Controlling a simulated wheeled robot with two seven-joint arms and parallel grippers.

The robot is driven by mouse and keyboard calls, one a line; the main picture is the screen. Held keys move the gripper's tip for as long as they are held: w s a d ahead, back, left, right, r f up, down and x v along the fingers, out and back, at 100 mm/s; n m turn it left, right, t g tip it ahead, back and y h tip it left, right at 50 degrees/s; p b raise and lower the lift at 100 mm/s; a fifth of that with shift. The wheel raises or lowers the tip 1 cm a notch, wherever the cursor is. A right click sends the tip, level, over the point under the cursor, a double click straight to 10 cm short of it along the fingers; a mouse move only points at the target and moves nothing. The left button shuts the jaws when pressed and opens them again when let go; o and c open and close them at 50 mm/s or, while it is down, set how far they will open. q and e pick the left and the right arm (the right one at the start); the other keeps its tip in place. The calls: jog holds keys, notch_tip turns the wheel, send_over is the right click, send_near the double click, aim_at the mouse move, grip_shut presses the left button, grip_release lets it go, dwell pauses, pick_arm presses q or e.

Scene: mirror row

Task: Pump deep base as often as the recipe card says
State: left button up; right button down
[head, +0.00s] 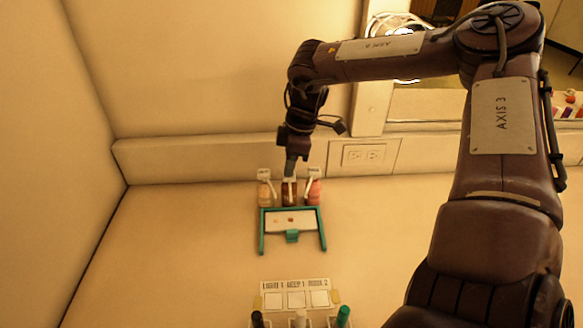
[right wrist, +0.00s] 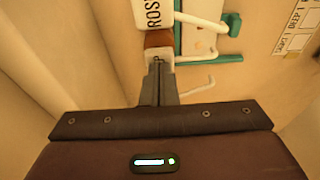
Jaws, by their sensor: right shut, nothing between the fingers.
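The deep base is the dark brown pump bottle (head: 289,194) in the middle of a row of three in the head view. It also shows in the right wrist view (right wrist: 158,39), partly hidden by my fingers. My right gripper (head: 290,170) is shut and empty, pointing down right over its pump head. The fingertips (right wrist: 158,68) look at or just above the pump top; I cannot tell if they touch. My left gripper is not in view.
A beige pump bottle (head: 265,193) and a pink one (head: 314,192) stand close on either side. A teal frame with a white plate (head: 270,223) lies in front. Several dark, white and green-topped items (head: 343,317) stand at the bottom edge. The wall is close behind.

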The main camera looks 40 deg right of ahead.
jog(key=shift+r+p, duration=0.85)
jog(key=shift+r, duration=0.4)
notch_tip(320, 180, up, 6)
jog(key=p, duration=0.3)
jog(key=shift+p, duration=0.4)
